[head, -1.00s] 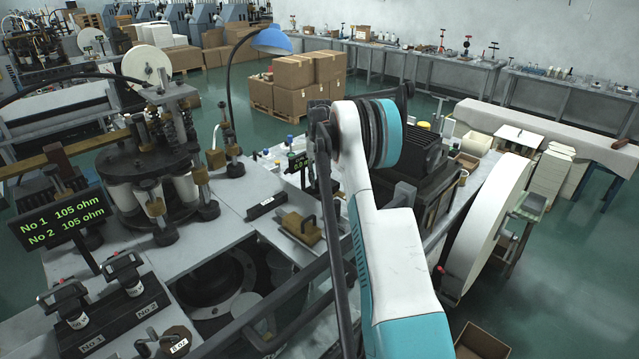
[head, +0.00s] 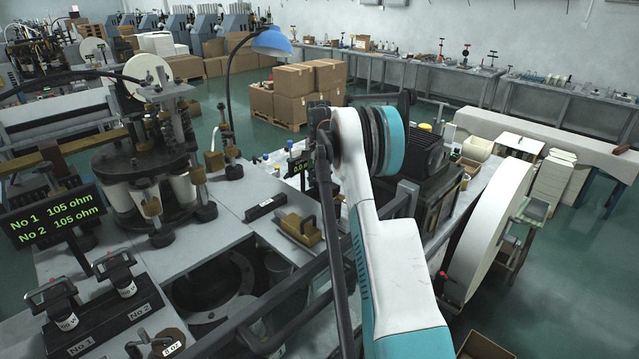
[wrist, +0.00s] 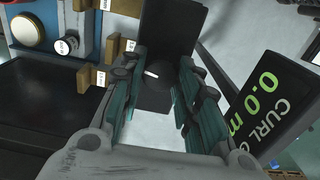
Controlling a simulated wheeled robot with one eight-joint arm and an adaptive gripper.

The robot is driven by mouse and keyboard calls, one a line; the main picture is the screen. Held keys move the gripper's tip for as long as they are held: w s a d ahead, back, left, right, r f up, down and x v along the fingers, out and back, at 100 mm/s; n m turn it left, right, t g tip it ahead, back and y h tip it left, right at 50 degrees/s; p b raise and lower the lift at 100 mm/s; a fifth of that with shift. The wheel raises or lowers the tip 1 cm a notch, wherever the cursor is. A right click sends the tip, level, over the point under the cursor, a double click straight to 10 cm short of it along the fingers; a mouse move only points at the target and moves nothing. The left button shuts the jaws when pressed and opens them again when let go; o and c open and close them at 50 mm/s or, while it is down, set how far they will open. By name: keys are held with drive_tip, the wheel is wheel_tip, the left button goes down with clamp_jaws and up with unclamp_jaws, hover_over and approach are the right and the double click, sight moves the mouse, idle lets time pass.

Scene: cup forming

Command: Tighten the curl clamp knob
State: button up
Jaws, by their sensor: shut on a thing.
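The curl clamp knob (wrist: 160,84) is a dark round knob with a short white mark, in front of a black upright plate (wrist: 172,25) in the wrist view. My gripper (wrist: 158,68) has its two teal-padded fingers on either side of the knob and is shut on it. The black curl display (wrist: 268,105) at the right of the wrist view reads 0.0 in green, its label cut off. In the head view the small curl display (head: 299,167) stands just left of my arm. My gripper and the knob are hidden there.
In the wrist view a blue panel (wrist: 85,18) with buttons and brass-coloured blocks (wrist: 92,78) lies close on the left. In the head view a brass clamp tool (head: 298,228) rests on the grey machine table, and a large white disc (head: 490,230) stands right of my arm.

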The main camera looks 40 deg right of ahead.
drive_tip(key=shift+m, duration=0.9)
drive_tip(key=o, duration=1.1)
wheel_tip(320, 180, up, 12)
idle(0.3)
